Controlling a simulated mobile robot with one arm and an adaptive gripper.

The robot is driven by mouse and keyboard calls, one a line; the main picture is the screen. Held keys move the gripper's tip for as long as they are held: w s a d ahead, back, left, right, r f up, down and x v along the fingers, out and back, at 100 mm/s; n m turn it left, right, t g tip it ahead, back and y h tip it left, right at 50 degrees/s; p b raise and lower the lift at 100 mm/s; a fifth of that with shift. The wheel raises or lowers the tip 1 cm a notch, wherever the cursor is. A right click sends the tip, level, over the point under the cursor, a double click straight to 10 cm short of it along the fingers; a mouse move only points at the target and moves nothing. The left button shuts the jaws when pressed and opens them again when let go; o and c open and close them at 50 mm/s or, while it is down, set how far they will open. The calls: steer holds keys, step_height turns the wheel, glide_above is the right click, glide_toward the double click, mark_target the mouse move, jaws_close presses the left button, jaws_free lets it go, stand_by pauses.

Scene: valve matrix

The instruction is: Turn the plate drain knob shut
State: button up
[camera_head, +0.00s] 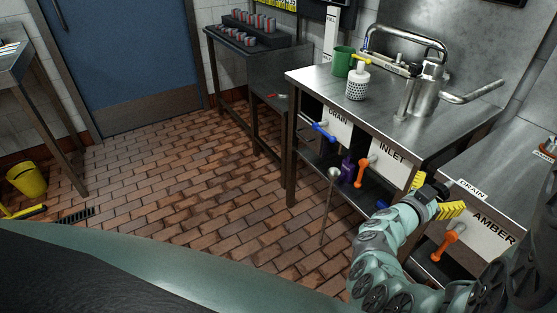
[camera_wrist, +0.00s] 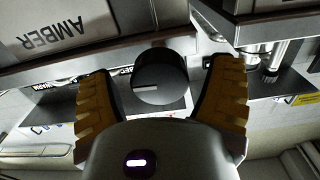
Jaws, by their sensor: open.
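A round black knob (camera_wrist: 160,76) with a pale pointer line shows in the wrist view, just under a metal counter edge. My gripper (camera_wrist: 164,70) is open, with one yellow finger on each side of the knob. Gaps show between the knob and both fingers. The pointer line lies roughly level in that picture. In the head view my gripper (camera_head: 435,196) is at the right counter's edge, beside a DRAIN label (camera_head: 472,190). The knob is hidden there behind my gripper and arm.
An AMBER panel (camera_head: 480,229) with an orange lever (camera_head: 444,244) is close to my wrist. To the left are an INLET orange lever (camera_head: 362,171) and a DRAIN blue lever (camera_head: 323,131). A thin rod (camera_head: 329,205) stands before the steel table (camera_head: 330,78).

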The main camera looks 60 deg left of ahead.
steer(key=c, duration=1.2)
steer(key=shift+c, duration=0.2)
steer(key=shift+m, duration=0.3)
steer(key=m+b, duration=0.3)
steer(key=shift+d+f, duration=0.15)
steer(key=shift+f, duration=0.1)
steer(key=m+b, duration=0.5)
steer(key=shift+f+m, duration=0.1)
steer(key=shift+m, duration=0.3)
steer(key=m+b, duration=0.4)
steer(key=shift+f, duration=0.1)
steer(key=shift+m+b, duration=1.35)
steer(key=shift+m, duration=0.65)
steer(key=shift+r, duration=0.2)
steer(key=o, duration=1.2)
